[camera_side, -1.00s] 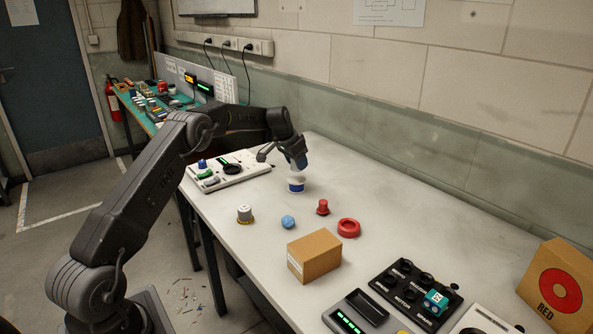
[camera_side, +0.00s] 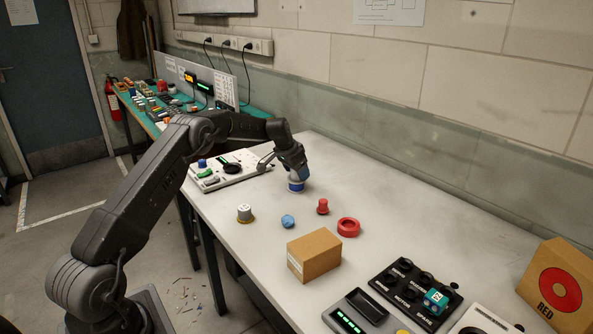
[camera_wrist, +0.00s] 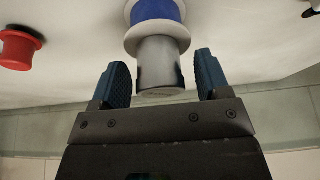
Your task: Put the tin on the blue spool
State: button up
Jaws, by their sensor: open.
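The blue spool (camera_side: 296,186) with white flanges stands upright on the bench below my gripper (camera_side: 294,170). It also shows at the top of the wrist view (camera_wrist: 157,13). A grey metal tin (camera_wrist: 160,68) stands against the spool's white flange, in line with it, and appears to rest on it. In the wrist view my gripper's (camera_wrist: 161,62) two blue fingers are open, one on each side of the tin, with a gap visible on both sides. In the side view my gripper hides the tin.
A grey and yellow cylinder (camera_side: 245,213), a blue ball (camera_side: 288,221), a red spool (camera_side: 323,206) and a red ring (camera_side: 348,227) lie nearer the front. A white panel (camera_side: 232,172) is left of my gripper.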

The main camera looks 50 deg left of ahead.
jog(key=shift+r, duration=0.15)
jog(key=v, duration=1.2)
jog(key=s+d+r, duration=0.6)
jog(key=s+d, duration=0.1)
jog(key=d, duration=0.3)
jog(key=s+d+r, duration=0.6)
jog(key=d, duration=0.4)
jog(key=s+d+f, duration=0.1)
jog(key=s+d, duration=0.2)
jog(key=s, duration=0.4)
jog(key=s+d+f, duration=0.2)
jog(key=s+d, duration=0.2)
jog(key=s, duration=0.4)
jog(key=s+d+f+t, duration=0.1)
jog(key=s+d, duration=0.3)
jog(key=s, duration=0.4)
jog(key=shift+f, duration=0.25)
